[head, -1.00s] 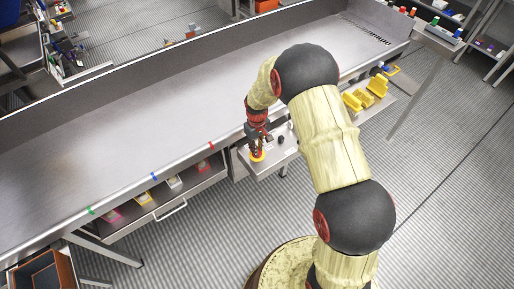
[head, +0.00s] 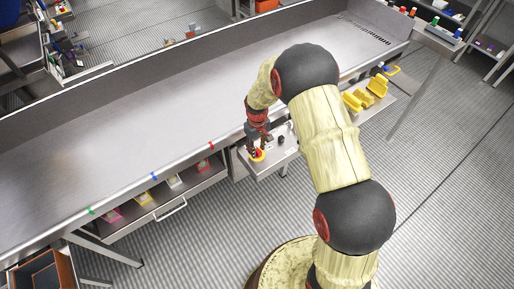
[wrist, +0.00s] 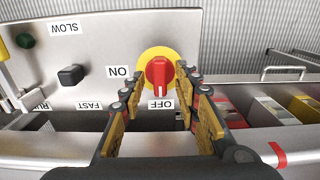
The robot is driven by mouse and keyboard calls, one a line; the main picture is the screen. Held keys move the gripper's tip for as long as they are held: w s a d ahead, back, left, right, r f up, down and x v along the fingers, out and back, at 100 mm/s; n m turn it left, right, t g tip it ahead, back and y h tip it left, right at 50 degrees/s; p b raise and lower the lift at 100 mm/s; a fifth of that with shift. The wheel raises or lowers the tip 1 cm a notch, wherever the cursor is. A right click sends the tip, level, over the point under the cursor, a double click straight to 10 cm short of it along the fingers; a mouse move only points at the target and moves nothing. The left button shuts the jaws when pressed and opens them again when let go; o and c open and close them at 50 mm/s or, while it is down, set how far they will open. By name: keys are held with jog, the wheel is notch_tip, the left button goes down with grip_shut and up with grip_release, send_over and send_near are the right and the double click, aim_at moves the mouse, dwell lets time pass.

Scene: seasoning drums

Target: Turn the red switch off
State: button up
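The red switch (wrist: 159,74) is a knob on a round yellow plate (wrist: 146,56) on a steel panel. Its white-marked end points down in the wrist view, at the OFF label (wrist: 161,104). The ON label (wrist: 119,72) is to its left. My gripper (wrist: 158,87) is open, with one finger on each side of the knob's lower end and visible gaps to it. In the head view my gripper (head: 257,148) is over the yellow plate (head: 257,157), partly hiding the knob.
The panel also has a black knob (wrist: 71,75) by the FAST and SLOW labels and a dark green button (wrist: 25,41). A shelf with boxes (wrist: 272,110) lies to the right in the wrist view. Yellow pieces (head: 365,95) sit beyond the panel in the head view.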

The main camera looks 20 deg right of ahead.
aim_at(257, 150)
notch_tip(257, 150, up, 12)
dwell(0.5)
dwell(0.5)
jog(key=s+r+m+t+b, duration=0.1)
jog(key=s+r+m+t, duration=0.1)
jog(key=s+r, duration=1)
jog(key=s+r+m+t+b, duration=0.1)
jog(key=s+r+t, duration=0.2)
jog(key=s+r, duration=0.9)
jog(key=s, duration=0.6)
jog(key=shift+m+t, duration=0.3)
jog(key=shift+m, duration=0.1)
jog(key=shift+r, duration=0.1)
